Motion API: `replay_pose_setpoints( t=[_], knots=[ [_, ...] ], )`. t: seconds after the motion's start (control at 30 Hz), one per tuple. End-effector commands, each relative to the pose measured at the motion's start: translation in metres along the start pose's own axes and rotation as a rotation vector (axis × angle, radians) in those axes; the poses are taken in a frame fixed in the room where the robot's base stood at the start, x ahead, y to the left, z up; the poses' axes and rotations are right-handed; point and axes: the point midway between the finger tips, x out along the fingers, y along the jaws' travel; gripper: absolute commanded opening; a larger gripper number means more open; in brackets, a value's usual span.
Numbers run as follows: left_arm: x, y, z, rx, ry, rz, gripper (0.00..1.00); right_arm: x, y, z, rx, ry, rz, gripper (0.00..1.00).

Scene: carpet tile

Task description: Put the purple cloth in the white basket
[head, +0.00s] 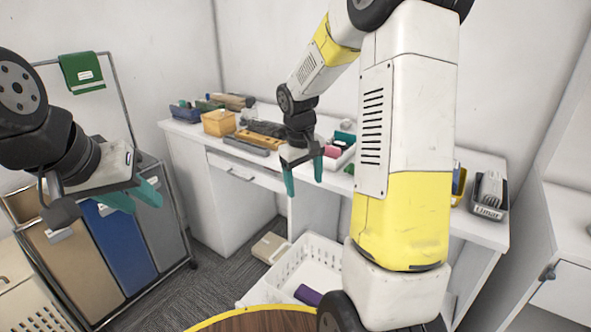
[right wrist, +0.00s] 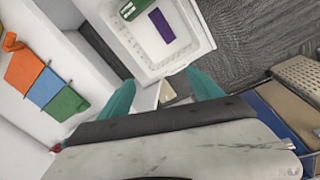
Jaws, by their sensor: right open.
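The white basket (head: 322,262) stands on the carpet below the desk, partly hidden by my right arm. The purple cloth (head: 308,295) lies inside it. In the right wrist view the purple cloth (right wrist: 161,25) lies flat on the floor of the white basket (right wrist: 184,50), beside a green item (right wrist: 137,8). My right gripper (head: 303,177) is open and empty, above and apart from the basket; its spread fingers also show in the right wrist view (right wrist: 161,93). My left gripper (head: 134,197) is open and empty at the left, in front of the laundry sorter.
A laundry sorter (head: 127,246) with brown, blue and grey bags stands at left, a green cloth (head: 82,72) hanging on its rail. A white desk (head: 190,131) holds boxes and tools along the wall. A round wooden top (head: 262,320) is at the bottom edge.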

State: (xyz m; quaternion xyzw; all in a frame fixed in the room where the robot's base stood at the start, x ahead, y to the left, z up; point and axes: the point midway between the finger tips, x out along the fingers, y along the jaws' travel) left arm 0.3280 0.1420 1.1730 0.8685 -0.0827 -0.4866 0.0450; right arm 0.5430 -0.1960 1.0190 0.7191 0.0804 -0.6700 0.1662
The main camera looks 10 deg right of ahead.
Motion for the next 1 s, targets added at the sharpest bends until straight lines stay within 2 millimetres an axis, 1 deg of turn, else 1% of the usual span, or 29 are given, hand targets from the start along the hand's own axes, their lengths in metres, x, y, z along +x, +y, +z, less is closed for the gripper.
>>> replay_pose_setpoints(
  t=[0.03, 0.1, 0.2, 0.3, 0.43, 0.5, 0.6, 0.7, 0.83, 1.0],
  knots=[
    [0.0, 0.0, 0.0, 0.0, 0.0, 0.0, 0.33, -0.026, -0.004, 0.01, 0.025, 0.04, -0.001, 0.74],
    [0.0, 0.0, 0.0, 0.0, 0.0, 0.0, 0.33, -0.053, -0.011, 0.025, 0.061, 0.086, -0.01, 0.74],
    [0.0, 0.0, 0.0, 0.0, 0.0, 0.0, 0.33, -0.087, -0.023, 0.048, 0.111, 0.153, -0.028, 0.74],
    [0.0, 0.0, 0.0, 0.0, 0.0, 0.0, 0.33, -0.116, -0.036, 0.073, 0.16, 0.223, -0.052, 0.74],
    [0.0, 0.0, 0.0, 0.0, 0.0, 0.0, 0.33, -0.145, -0.056, 0.107, 0.218, 0.315, -0.091, 0.74],
    [0.0, 0.0, 0.0, 0.0, 0.0, 0.0, 0.33, -0.157, -0.067, 0.125, 0.247, 0.363, -0.114, 0.74],
    [0.0, 0.0, 0.0, 0.0, 0.0, 0.0, 0.33, -0.168, -0.082, 0.146, 0.281, 0.423, -0.149, 0.74],
    [0.0, 0.0, 0.0, 0.0, 0.0, 0.0, 0.33, -0.174, -0.092, 0.162, 0.305, 0.468, -0.177, 0.74],
    [0.0, 0.0, 0.0, 0.0, 0.0, 0.0, 0.33, -0.177, -0.1, 0.173, 0.322, 0.5, -0.199, 0.74],
    [0.0, 0.0, 0.0, 0.0, 0.0, 0.0, 0.33, -0.178, -0.103, 0.176, 0.327, 0.508, -0.206, 0.74]
  ],
)
